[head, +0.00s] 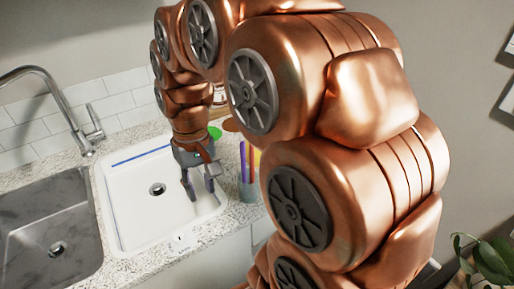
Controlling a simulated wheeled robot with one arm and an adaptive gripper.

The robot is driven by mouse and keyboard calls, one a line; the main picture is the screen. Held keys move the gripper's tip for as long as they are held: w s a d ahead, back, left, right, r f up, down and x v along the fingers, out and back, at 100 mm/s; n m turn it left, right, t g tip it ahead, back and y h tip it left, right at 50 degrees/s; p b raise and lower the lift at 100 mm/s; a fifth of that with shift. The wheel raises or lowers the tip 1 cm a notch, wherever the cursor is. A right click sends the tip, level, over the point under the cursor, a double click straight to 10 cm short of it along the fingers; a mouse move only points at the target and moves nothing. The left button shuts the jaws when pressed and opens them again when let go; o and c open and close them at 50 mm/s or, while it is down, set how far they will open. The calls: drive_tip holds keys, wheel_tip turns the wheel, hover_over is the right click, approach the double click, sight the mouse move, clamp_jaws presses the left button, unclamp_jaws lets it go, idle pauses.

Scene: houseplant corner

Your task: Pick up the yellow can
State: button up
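I cannot make out a yellow can in the head view; my copper-coloured arm covers much of the middle and right and may hide it. My gripper (201,192) hangs over the right part of the white sink basin (126,222), pointing down. Its two grey fingers are apart and nothing shows between them. To its right, a grey cup (248,189) stands on the counter with a purple and a yellow upright item in it. The yellow item (256,160) is slim and does not look like a can.
A steel sink (30,215) with a tall curved faucet (62,105) lies at left. A green round item (214,132) is behind my gripper. A leafy plant (490,262) stands at lower right.

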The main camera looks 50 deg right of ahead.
drive_tip(key=w+d+m+t+b, duration=0.1)
drive_tip(key=w+d, duration=0.2)
drive_tip(key=d, duration=0.3)
drive_tip(key=w+d+m, duration=0.1)
drive_tip(key=w+d, duration=0.3)
drive_tip(key=d, duration=0.2)
drive_tip(key=m+t+b, duration=0.1)
drive_tip(key=m, duration=0.2)
hover_over(247, 141)
drive_tip(key=shift+s+d+f, duration=0.25)
drive_tip(key=shift+d+f, duration=0.2)
drive_tip(key=shift+f, duration=0.25)
drive_tip(key=shift+d+f, duration=0.1)
drive_tip(key=shift+w+a+f+p, duration=0.15)
drive_tip(key=shift+f+p, duration=0.15)
drive_tip(key=shift+f, duration=0.95)
drive_tip(key=shift+w+a+f+p, duration=0.1)
drive_tip(key=shift+a+f+p, duration=0.15)
drive_tip(key=shift+f, duration=1)
drive_tip(key=shift+w+a+f+p, duration=0.15)
drive_tip(key=shift+f+p, duration=0.15)
drive_tip(key=shift+f, duration=0.95)
clamp_jaws()
